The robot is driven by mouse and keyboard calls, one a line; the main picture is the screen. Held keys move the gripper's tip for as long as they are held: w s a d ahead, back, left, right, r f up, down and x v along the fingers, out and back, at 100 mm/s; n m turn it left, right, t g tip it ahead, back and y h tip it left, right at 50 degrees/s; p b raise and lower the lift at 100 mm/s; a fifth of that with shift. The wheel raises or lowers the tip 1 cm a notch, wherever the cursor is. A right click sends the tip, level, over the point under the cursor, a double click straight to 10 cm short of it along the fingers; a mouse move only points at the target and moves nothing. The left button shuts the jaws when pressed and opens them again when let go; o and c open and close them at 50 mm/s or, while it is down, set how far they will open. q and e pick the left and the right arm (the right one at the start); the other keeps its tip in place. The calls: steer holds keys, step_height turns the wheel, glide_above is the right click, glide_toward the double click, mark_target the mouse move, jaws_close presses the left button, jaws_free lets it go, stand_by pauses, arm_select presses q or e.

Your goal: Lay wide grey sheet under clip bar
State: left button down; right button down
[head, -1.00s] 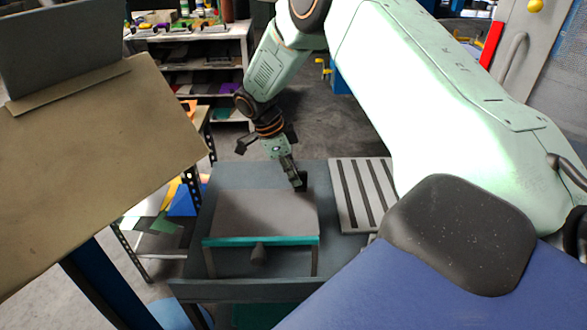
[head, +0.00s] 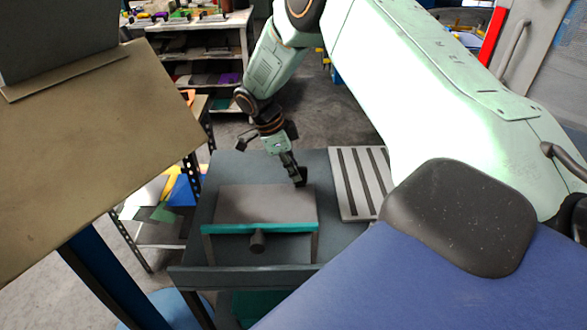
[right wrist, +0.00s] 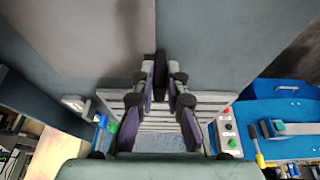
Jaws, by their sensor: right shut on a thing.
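The wide grey sheet (head: 265,203) lies on the dark grey worktable, with its near edge up against the teal clip bar (head: 290,228). The bar hides that edge, so I cannot tell how far it reaches underneath. My right gripper (head: 299,178) is shut on the sheet's far edge, near its right corner. In the right wrist view the sheet (right wrist: 75,35) fills the upper left, and the closed fingertips (right wrist: 160,72) meet at its edge. My left gripper is not in view.
A pale slotted plate (head: 360,185) is on the right of the worktable (head: 230,168). A dark knob (head: 257,241) sits at the bar's middle. A large tan panel (head: 100,150) fills the left foreground. Shelves (head: 205,50) stand behind.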

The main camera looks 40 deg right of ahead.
steer(key=shift+f, duration=0.45)
steer(key=c, duration=1.3)
jaws_free()
steer(key=v, duration=1.2)
